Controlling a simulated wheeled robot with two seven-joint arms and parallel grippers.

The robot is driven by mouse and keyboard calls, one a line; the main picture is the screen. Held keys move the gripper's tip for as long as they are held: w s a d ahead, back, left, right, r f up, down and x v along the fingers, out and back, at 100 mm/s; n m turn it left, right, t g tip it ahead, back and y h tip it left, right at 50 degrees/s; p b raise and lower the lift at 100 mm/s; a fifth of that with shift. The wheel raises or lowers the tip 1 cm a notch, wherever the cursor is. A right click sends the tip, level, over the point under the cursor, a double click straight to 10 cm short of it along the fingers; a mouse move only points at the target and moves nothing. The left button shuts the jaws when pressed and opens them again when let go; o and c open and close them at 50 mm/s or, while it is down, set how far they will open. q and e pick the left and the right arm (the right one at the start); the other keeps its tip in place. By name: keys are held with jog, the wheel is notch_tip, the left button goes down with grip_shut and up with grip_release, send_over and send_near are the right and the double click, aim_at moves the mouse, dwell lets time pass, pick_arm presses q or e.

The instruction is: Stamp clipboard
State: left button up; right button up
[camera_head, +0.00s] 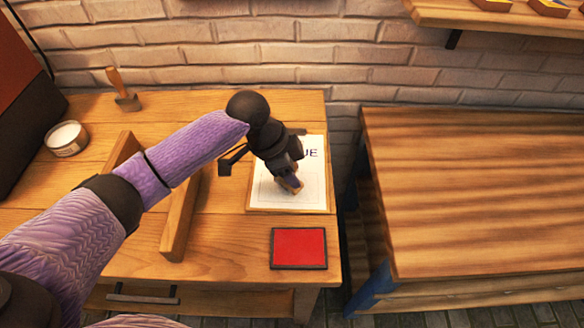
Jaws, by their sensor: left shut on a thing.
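The clipboard (318,184) lies on the wooden table, with white paper on a tan board; the dark letters "UE" show at its top, the rest hidden by my arm. My left gripper (289,180) is over the middle of the clipboard, pointing down. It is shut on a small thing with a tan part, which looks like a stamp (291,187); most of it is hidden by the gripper. I cannot tell whether it touches the paper. A red ink pad (299,247) in a dark frame lies nearer, below the clipboard. My right gripper is not in view.
A raised wooden bar (179,220) stands left of the clipboard, under my left arm. A wood-handled tool (122,90) and a round white tin (67,139) are at the back left. A second table (480,190) stands right, across a gap. A brick wall is behind.

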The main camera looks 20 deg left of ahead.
pick_arm(q)
jog(key=shift+f, duration=0.45)
dwell(0.6)
jog(key=shift+s+f, duration=0.1)
jog(key=shift+f, duration=0.05)
dwell(1.2)
notch_tip(320, 180, up, 7)
jog(key=p, duration=0.7)
jog(key=shift+r+p, duration=0.2)
jog(key=shift+p, duration=0.15)
jog(key=shift+f, duration=0.1)
